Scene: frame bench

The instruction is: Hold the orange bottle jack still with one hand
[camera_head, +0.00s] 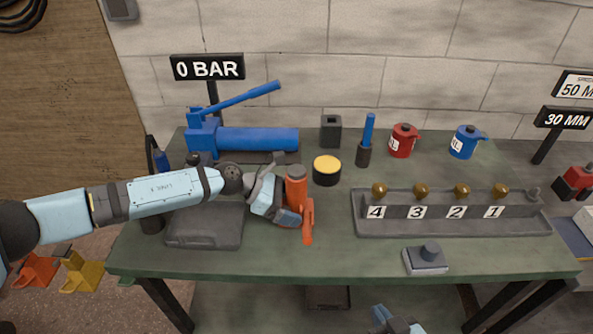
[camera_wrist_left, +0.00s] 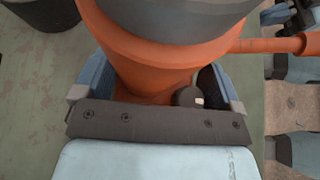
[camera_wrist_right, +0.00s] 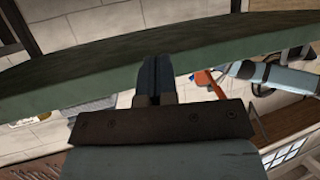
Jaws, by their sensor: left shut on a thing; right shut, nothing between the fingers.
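The orange bottle jack (camera_head: 297,188) stands upright on the green bench with a grey top and an orange handle pointing toward the front. My left gripper (camera_head: 290,216) is shut around its lower body from the left. In the left wrist view the jack's orange body (camera_wrist_left: 150,65) fills the space between the fingers of my left gripper (camera_wrist_left: 155,90), and its handle reaches off to the right. My right gripper (camera_wrist_right: 155,75) is shut and empty, below the level of the bench top near its front edge. Part of my right arm shows at the bottom of the head view.
A grey tray (camera_head: 205,238) lies left of the jack. A black pot with a yellow top (camera_head: 327,170) stands behind it. A numbered rack with brass knobs (camera_head: 450,228) and a grey button box (camera_head: 425,260) are to the right. A blue pump (camera_head: 255,139) stands at the back.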

